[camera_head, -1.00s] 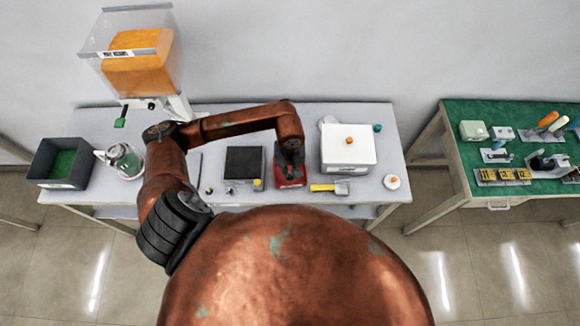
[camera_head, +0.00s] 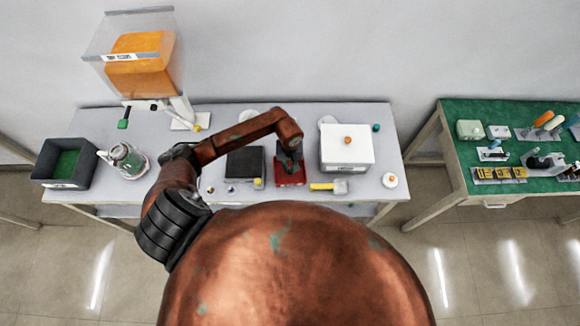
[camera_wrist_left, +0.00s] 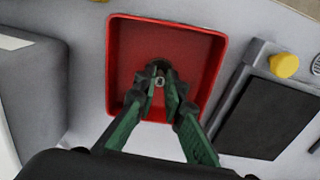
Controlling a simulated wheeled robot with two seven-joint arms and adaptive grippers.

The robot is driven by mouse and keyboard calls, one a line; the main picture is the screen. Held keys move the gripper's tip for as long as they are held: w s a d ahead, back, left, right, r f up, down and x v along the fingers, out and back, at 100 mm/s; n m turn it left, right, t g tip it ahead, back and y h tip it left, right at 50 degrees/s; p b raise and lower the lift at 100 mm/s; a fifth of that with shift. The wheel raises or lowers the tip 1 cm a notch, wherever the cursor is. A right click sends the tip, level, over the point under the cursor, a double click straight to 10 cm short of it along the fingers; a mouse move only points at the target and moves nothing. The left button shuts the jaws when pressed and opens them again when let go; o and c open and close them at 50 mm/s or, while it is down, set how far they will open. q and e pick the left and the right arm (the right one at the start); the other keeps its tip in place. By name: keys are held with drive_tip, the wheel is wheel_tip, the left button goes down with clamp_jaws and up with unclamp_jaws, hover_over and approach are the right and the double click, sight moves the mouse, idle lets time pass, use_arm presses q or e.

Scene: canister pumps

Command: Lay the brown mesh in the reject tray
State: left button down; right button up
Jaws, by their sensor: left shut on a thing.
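The red tray (camera_head: 291,180), which I take as the reject tray, sits on the grey table near its front edge. It also shows in the left wrist view (camera_wrist_left: 128,50). My left gripper (camera_head: 289,166) is over the tray. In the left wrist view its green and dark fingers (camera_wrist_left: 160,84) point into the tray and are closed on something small. A little dark brownish piece shows at the fingertips, probably the brown mesh (camera_wrist_left: 158,65); it is mostly hidden by the fingers. I cannot tell whether it touches the tray floor. My right gripper is not in view.
A dark square pad (camera_head: 244,163) lies left of the tray and a white box (camera_head: 347,155) stands to its right. A yellow-handled tool (camera_head: 322,186) lies in front. A glass jug (camera_head: 127,160) and dark bin (camera_head: 50,171) stand far left.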

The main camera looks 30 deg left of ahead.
sight(290, 169)
use_arm(q)
drive_tip(key=shift+f, duration=0.15)
drive_tip(key=c, duration=2)
unclamp_jaws()
drive_tip(key=shift+r, duration=0.25)
wheel_tip(290, 169, up, 12)
drive_tip(key=shift+f+b, duration=0.1)
drive_tip(key=shift+b, duration=0.95)
